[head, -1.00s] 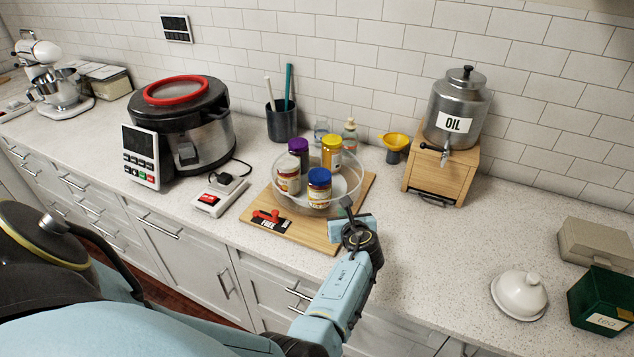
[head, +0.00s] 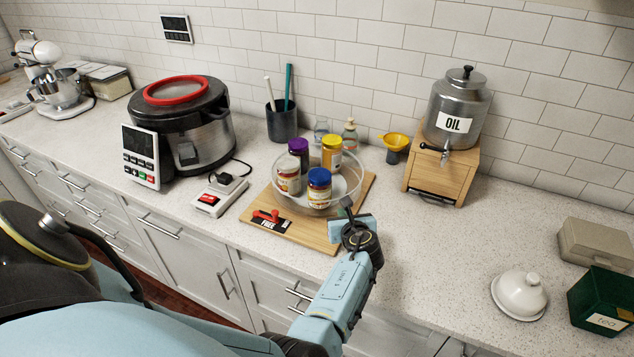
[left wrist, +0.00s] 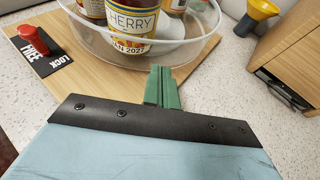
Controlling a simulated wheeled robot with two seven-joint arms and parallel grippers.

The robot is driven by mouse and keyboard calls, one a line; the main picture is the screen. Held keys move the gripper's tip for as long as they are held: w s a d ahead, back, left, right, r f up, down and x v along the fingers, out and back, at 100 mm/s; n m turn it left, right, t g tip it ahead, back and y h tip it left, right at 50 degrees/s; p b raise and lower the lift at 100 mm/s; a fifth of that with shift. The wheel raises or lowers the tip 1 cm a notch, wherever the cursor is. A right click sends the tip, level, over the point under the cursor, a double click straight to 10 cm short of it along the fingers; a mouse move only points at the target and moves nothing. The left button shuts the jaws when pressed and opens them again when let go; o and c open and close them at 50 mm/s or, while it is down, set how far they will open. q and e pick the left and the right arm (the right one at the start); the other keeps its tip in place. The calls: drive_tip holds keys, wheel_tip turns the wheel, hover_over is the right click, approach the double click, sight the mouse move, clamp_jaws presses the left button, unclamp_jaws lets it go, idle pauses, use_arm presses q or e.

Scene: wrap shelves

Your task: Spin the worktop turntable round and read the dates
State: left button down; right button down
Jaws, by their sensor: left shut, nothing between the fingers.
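The turntable is a clear round tray (head: 345,203) on a wooden board (head: 318,236). It carries a purple-lidded jar (head: 299,149), a yellow-lidded jar (head: 332,148), a white-and-red-lidded jar (head: 288,178) and a blue-lidded jar (head: 319,190). A red lever (head: 268,215) lies beside the word FREE on a black plate. My left gripper (head: 346,208) is shut and empty at the tray's near right rim; touching cannot be told. In the left wrist view its green fingers (left wrist: 162,86) stand before a jar (left wrist: 128,22) reading "HERRY", with a partly hidden date that seems to end in 2027.
A cooker (head: 182,128) and a white device (head: 219,196) stand left of the board. An oil dispenser (head: 457,110) on a wooden stand, a yellow funnel (head: 397,142) and a white lidded dish (head: 519,294) are to the right. The counter between board and dish is clear.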

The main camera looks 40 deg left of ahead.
sight(320, 208)
use_arm(q)
drive_tip(key=shift+w+a, duration=0.45)
drive_tip(key=shift+a, duration=0.4)
idle(0.5)
drive_tip(key=shift+s, duration=0.1)
drive_tip(key=shift+s+a+r+p, duration=0.1)
drive_tip(key=shift+s+a+p, duration=0.15)
drive_tip(key=shift+s+p, duration=0.3)
drive_tip(key=shift+s+a+p, duration=0.25)
drive_tip(key=shift+s+p, duration=0.25)
drive_tip(key=shift+p, duration=0.05)
drive_tip(key=shift+s+a, duration=0.1)
drive_tip(key=shift+s+a+p, duration=0.7)
drive_tip(key=shift+a, duration=0.2)
